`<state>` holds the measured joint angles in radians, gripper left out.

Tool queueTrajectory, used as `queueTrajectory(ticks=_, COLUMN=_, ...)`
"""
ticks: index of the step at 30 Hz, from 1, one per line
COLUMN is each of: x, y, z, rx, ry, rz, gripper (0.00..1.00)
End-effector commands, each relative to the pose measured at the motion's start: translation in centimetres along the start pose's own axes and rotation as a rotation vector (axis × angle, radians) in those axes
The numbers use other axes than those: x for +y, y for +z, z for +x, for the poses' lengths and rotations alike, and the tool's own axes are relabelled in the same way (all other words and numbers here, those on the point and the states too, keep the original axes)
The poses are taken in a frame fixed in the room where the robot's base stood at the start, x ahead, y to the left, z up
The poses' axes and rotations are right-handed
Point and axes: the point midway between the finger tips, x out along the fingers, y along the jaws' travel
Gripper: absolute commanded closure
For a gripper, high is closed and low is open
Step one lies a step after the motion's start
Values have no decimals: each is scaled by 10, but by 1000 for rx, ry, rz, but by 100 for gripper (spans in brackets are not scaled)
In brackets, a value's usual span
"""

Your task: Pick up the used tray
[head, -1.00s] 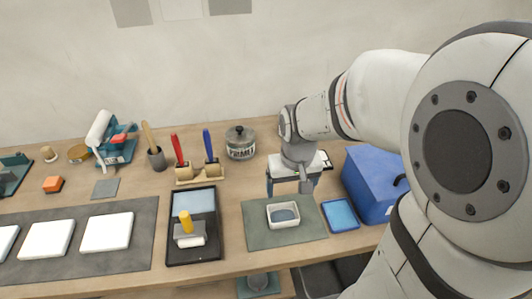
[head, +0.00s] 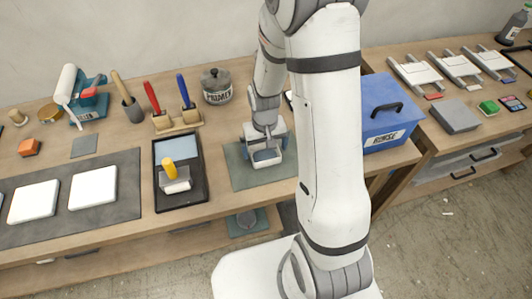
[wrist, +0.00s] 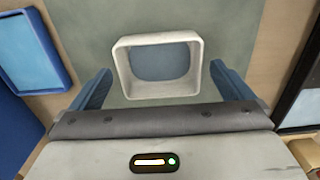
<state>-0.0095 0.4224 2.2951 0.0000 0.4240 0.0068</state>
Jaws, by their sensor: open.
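The used tray, a small white rectangular tray (head: 267,164) with blue-grey residue in its bottom, sits on the green-grey mat (head: 241,178). In the wrist view the tray (wrist: 122,70) lies between the two blue fingers of my gripper (wrist: 160,72). The fingers are open, one on each side of the tray, with gaps visible beside it. In the head view my gripper (head: 264,145) is over the tray and hides part of its far side. I cannot tell how far the fingertips are above the mat.
A blue RINSE box (head: 388,118) stands right of my arm. A shallow blue tray (wrist: 35,42) lies beside the mat.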

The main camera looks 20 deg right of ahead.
Motion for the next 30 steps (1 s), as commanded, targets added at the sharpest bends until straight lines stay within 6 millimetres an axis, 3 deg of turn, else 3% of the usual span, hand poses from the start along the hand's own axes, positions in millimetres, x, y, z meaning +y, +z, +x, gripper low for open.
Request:
queueTrajectory(ticks=6, x=0, y=0, z=20, rx=-1, ry=0, rz=0, gripper=0)
queueTrajectory(ticks=14, x=0, y=0, z=21, rx=0, ry=0, rz=1, gripper=0)
queueTrajectory(ticks=27, x=1, y=0, z=21, rx=0, ry=0, rz=2, gripper=36)
queueTrajectory(ticks=30, x=1, y=0, z=21, rx=0, ry=0, rz=2, gripper=40)
